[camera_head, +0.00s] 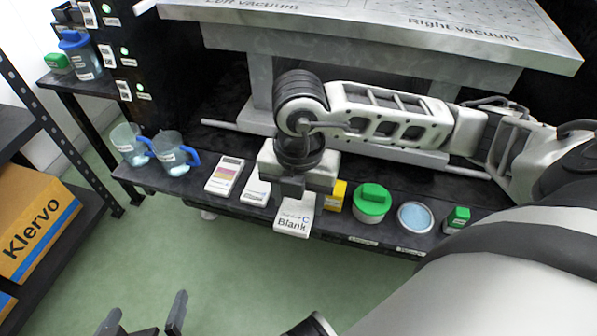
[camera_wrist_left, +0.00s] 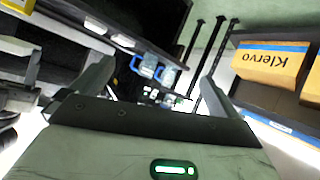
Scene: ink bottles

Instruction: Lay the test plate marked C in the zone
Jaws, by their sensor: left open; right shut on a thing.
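My right gripper (camera_head: 291,196) reaches in from the right and is shut on a white plate (camera_head: 292,222) printed "Blank". Small marks above that word are too small to read surely. The plate hangs in front of the low black shelf's edge. My left gripper (camera_head: 145,318) is open and empty over the green floor at the lower left; its spread fingers also show in the left wrist view (camera_wrist_left: 150,85). A card with colour bands (camera_head: 224,176) and a white plate (camera_head: 256,190) lie on the shelf left of the right gripper. I cannot make out a C or a marked zone.
The low black shelf (camera_head: 185,189) holds two jugs (camera_head: 172,155), a yellow box (camera_head: 335,196), a green-lidded tub (camera_head: 371,204), a blue-topped round dish (camera_head: 415,217) and a small green item (camera_head: 457,219). A grey vacuum table (camera_head: 400,38) stands behind. A Klervo carton (camera_head: 38,235) sits left.

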